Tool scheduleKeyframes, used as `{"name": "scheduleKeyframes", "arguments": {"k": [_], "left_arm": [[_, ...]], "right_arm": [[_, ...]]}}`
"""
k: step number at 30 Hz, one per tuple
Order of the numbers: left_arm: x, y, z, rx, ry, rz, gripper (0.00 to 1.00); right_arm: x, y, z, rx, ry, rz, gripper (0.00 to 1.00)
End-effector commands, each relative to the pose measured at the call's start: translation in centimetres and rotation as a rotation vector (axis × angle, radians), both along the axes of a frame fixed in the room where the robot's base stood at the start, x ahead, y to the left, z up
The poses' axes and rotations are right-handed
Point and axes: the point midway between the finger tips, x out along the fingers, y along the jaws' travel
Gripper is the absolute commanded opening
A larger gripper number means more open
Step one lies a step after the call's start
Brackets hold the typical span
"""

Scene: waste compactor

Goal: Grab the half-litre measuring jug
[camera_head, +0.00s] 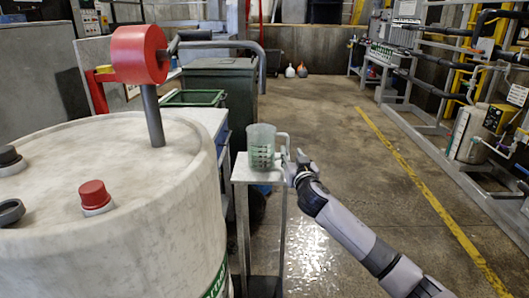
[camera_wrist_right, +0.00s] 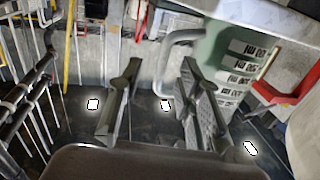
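The measuring jug (camera_head: 262,146) is a translucent greenish cup with dark graduation marks and a pale handle on its right. It stands upright on a small, narrow stand (camera_head: 243,174). My right gripper (camera_head: 291,158) is at the jug's right side, close to the handle. In the right wrist view the jug (camera_wrist_right: 228,65) is at upper right. Its handle (camera_wrist_right: 168,62) shows between the two fingers of the open right gripper (camera_wrist_right: 160,70). I cannot tell whether a finger touches it. My left gripper is out of view.
A large pale drum (camera_head: 120,215) with a red-headed lever (camera_head: 140,54) and a red knob (camera_head: 94,196) fills the left. A dark green bin (camera_head: 222,85) stands behind the stand. Pipes and racks line the right wall. The floor (camera_head: 340,125) between is clear.

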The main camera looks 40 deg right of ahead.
Motion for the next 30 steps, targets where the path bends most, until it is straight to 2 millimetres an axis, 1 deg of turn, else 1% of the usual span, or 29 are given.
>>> {"name": "scheduleKeyframes", "arguments": {"k": [4,8,12,15,21,23,30], "left_arm": [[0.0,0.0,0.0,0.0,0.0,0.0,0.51],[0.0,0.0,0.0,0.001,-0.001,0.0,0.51],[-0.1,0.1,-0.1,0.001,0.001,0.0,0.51],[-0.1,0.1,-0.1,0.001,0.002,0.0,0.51],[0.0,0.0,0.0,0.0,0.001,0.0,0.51],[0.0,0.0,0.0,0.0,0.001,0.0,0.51],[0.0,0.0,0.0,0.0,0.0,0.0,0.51]], "right_arm": [[1.2,-0.5,0.3,-0.002,-0.002,0.0,0.33],[2.9,-1.2,0.5,-0.002,-0.002,-0.002,0.33],[4.3,-1.9,0.3,0.0,-0.001,-0.001,0.33],[4.7,-2.1,0.3,0.0,-0.001,0.0,0.33],[4.8,-2.1,0.3,-0.001,0.0,0.001,0.33],[4.8,-2.1,0.3,-0.001,0.0,0.001,0.3],[4.8,-2.1,0.3,0.0,0.0,0.001,0.14]]}}
